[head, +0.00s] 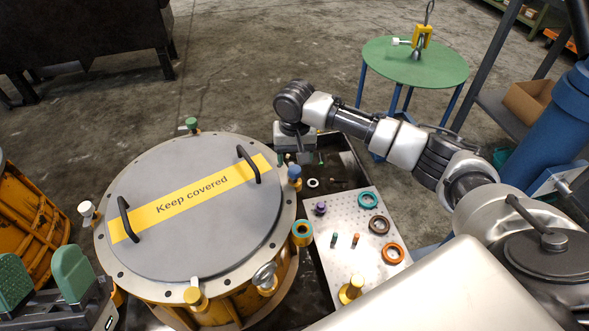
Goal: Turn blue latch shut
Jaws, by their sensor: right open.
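The blue latch (294,172) stands on the right rim of the round housing (222,310), beside the cover's far handle. Which way the latch is turned is too small to tell. My right gripper (295,158) points down just behind the latch, with its jaws open and nothing seen between them. Whether a finger touches the latch I cannot tell. The grey cover (190,240) with a yellow "Keep covered" strip lies on the housing.
Other rim latches are green (191,124), white (88,211), yellow (195,298) and grey (264,277). A perforated plate (345,285) with several rings and small parts lies to the right. A green round table (445,65) stands behind my right arm.

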